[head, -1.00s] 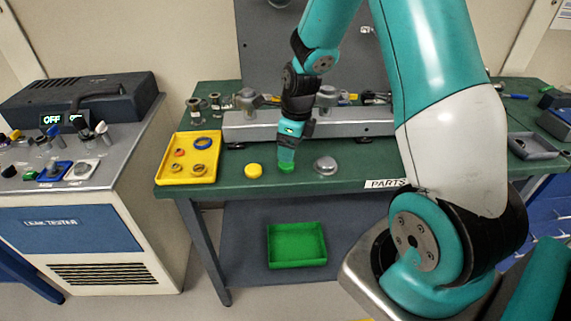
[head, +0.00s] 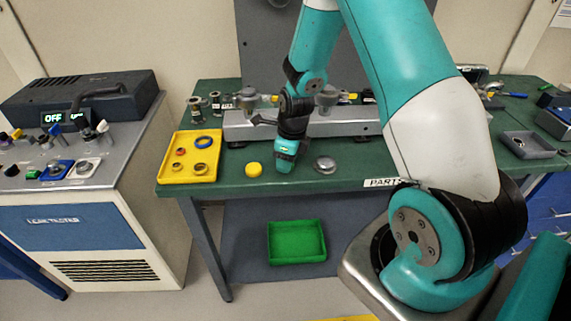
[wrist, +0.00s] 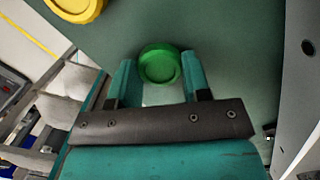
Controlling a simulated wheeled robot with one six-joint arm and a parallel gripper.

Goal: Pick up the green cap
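The green cap (wrist: 160,63) is a round disc on the dark green bench top, seen in the wrist view. My gripper (wrist: 159,68) is open, with one teal finger on each side of the cap. The fingertips lie very close to its sides; I cannot tell if they touch it. In the head view my gripper (head: 284,166) is low over the bench, between a yellow cap (head: 254,170) and a grey domed part (head: 324,163). It hides the green cap there.
The yellow cap also shows in the wrist view (wrist: 75,5). A yellow tray (head: 187,178) with several rings sits at the left. A long grey rail (head: 240,130) with knobs runs behind my gripper. A green bin (head: 297,243) is below, and a grey tray (head: 532,146) is at the right.

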